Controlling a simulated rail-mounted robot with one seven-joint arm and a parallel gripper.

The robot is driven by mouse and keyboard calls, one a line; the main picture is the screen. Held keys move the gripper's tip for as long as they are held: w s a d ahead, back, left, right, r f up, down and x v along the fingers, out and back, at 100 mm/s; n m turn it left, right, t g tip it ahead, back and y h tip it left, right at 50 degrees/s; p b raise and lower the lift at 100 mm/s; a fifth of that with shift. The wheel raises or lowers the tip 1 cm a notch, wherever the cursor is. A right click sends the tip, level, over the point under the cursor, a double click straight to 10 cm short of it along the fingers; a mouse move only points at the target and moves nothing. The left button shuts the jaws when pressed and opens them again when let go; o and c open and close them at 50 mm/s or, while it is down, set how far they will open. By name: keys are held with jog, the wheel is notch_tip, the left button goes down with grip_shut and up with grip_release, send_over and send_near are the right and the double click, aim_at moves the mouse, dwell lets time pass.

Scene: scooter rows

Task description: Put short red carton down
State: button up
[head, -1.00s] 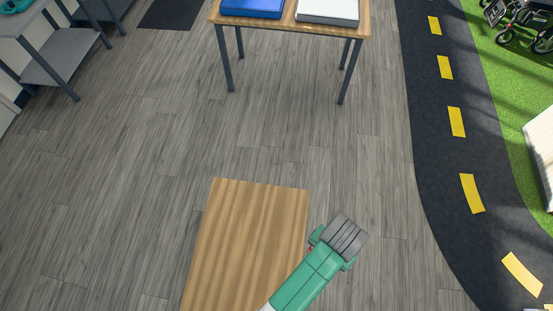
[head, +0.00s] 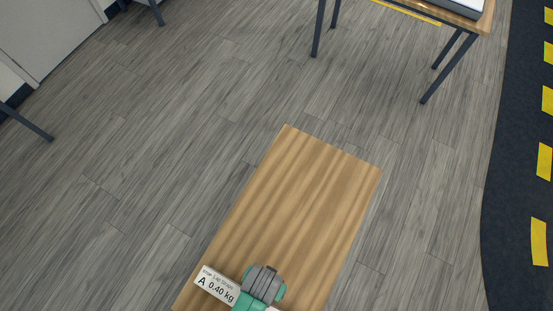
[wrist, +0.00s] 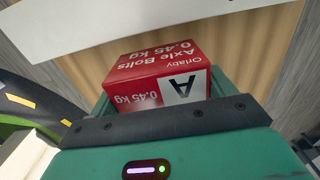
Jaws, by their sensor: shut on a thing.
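The red carton (wrist: 155,70), printed Orlaby Axle Bolts 0.45 kg with a white A panel, sits between the green fingers in the wrist view. My gripper (head: 264,284) is shut on it, low in the head view and over the near part of a wooden tabletop (head: 300,190). The head view does not show the carton; my gripper hides it. Bare wood shows beyond the carton in the wrist view (wrist: 255,45). I cannot tell whether the carton touches the wood.
A white label reading A 0.40 kg (head: 216,285) lies just left of my gripper. A white panel (wrist: 130,22) crosses the top of the wrist view. The far part of the tabletop is clear. Another table (head: 465,12) stands at the back right.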

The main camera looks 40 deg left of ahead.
jog(key=w+a+b, duration=0.1)
jog(key=w, duration=0.4)
jog(key=w+a+f, duration=0.1)
jog(key=w+a, duration=0.1)
jog(key=w, duration=0.3)
jog(key=w+a+b, duration=0.1)
jog(key=w+a, duration=0.1)
jog(key=w, duration=0.3)
jog(key=shift+f+b, duration=0.2)
jog(key=shift+b, duration=0.15)
jog(key=f, duration=0.1)
jog(key=f+b, duration=0.1)
jog(key=f, duration=0.1)
jog(key=shift+w+a, duration=0.1)
jog(key=shift+w, duration=0.2)
jog(key=shift+s+f, duration=0.1)
jog(key=shift+f, duration=0.1)
jog(key=shift+f, duration=0.15)
jog(key=o, duration=1.2)
jog(key=shift+o, duration=0.2)
notch_tip(320, 180, up, 12)
jog(key=p, duration=0.3)
